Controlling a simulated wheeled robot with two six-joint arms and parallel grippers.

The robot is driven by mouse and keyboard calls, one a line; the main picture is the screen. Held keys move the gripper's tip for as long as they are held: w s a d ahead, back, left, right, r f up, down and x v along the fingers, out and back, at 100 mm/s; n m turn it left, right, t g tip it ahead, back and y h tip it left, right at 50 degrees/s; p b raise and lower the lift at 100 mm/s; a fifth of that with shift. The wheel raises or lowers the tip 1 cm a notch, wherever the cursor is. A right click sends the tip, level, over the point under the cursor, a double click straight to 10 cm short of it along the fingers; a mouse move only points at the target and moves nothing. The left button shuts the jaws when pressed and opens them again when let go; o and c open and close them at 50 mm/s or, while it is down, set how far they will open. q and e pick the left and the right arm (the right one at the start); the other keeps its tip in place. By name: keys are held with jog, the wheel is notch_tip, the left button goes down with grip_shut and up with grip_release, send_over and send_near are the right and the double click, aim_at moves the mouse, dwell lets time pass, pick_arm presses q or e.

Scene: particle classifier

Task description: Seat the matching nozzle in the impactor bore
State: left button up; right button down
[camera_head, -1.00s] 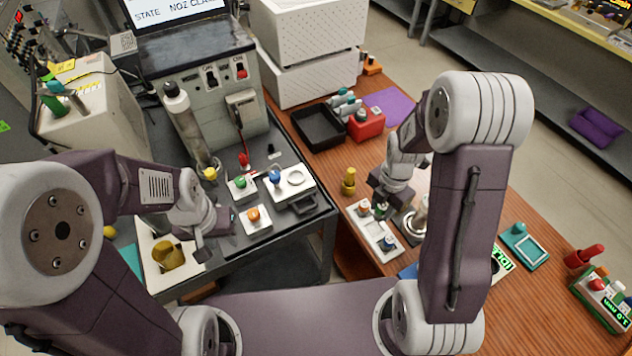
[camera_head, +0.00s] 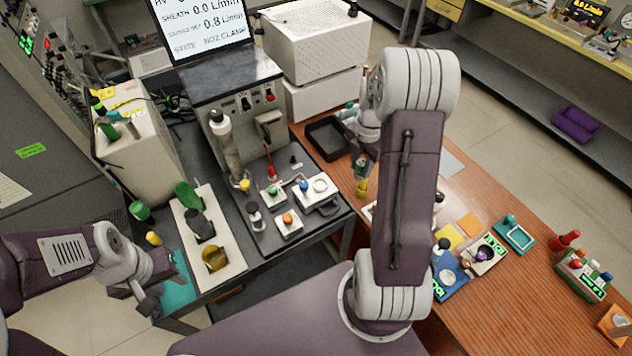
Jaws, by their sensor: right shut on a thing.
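My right gripper (camera_head: 361,160) is shut on a small nozzle-like piece with a greenish part (camera_head: 360,170), held above the wooden table near its left edge; the arm hides much of it. The white nozzle tray (camera_head: 369,210) is mostly hidden behind my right arm. On the black bench, a white block with a round ring opening (camera_head: 320,186) and a blue knob (camera_head: 304,186) may be the impactor; I cannot tell for sure. My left gripper (camera_head: 152,292) hangs at the lower left near a teal mat, apart from these pieces; its jaw opening is unclear.
A brass piece (camera_head: 362,188) stands below my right gripper. White blocks with green (camera_head: 271,192) and orange (camera_head: 288,219) knobs sit on the black bench. A tall grey cylinder (camera_head: 226,150) stands behind them.

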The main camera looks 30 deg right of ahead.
jog(key=w+a+f+p, duration=0.1)
jog(key=w+a+f, duration=0.1)
jog(key=w, duration=0.1)
jog(key=w+a+f+p, duration=0.1)
jog(key=w+a+f, duration=0.1)
jog(key=w+a, duration=0.1)
jog(key=w+a+f+p, duration=0.1)
jog(key=w+a+f, duration=0.1)
jog(key=w+a, duration=0.1)
jog(key=shift+f, duration=0.4)
jog(key=f, duration=0.1)
jog(key=f+p, duration=0.1)
jog(key=f, duration=0.1)
jog(key=shift+s+a+f, duration=0.2)
jog(key=shift+f, duration=0.05)
jog(key=shift+w+d+f, duration=0.15)
jog(key=shift+f, duration=0.3)
jog(key=c, duration=1)
grip_release()
